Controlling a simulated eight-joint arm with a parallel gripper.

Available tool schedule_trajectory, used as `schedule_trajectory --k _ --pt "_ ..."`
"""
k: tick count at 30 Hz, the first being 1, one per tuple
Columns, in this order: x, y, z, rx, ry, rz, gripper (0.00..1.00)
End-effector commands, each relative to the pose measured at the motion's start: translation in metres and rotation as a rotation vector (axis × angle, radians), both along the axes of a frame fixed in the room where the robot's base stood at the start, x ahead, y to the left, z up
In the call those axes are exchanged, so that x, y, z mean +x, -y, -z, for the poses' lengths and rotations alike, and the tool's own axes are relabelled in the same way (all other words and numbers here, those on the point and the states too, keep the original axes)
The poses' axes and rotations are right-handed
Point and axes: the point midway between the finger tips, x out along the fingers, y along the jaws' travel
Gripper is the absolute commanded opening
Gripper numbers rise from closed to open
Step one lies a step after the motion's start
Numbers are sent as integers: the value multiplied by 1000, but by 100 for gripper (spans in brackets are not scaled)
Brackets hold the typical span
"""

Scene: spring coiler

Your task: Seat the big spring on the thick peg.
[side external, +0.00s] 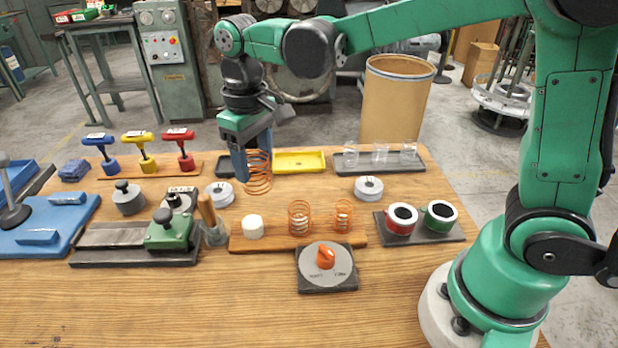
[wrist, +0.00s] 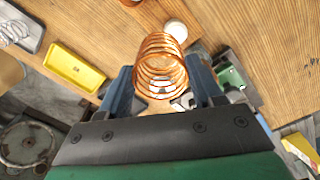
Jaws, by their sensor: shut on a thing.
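My gripper (side external: 246,160) points down and is shut on the big spring (side external: 258,178), an open orange-copper coil held upright in the air. In the wrist view the big spring (wrist: 160,62) sits between the two blue fingers of my gripper (wrist: 161,88). The thick peg (side external: 253,227), a short white cylinder, stands bare at the left end of a wooden board (side external: 275,243). In the side view it is below the spring, clearly apart from it. In the wrist view the thick peg (wrist: 177,30) shows just past the coil's far end, partly covered by it.
Two smaller orange springs (side external: 300,218) (side external: 343,216) stand on the same board, right of the peg. A wood-handled tool (side external: 208,212) stands close at its left. A dial (side external: 326,264) lies in front, and a yellow tray (side external: 300,162) behind.

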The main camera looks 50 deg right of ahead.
Motion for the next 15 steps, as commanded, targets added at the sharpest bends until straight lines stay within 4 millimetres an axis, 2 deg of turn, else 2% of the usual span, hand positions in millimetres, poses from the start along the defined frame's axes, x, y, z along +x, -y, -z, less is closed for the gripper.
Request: schedule_trajectory --k 1,5,15 --pt "-1 -11 -2 0 0 -31 30" --pt "-2 -24 -3 0 0 -68 30" --pt "-2 -24 29 0 0 -68 30"
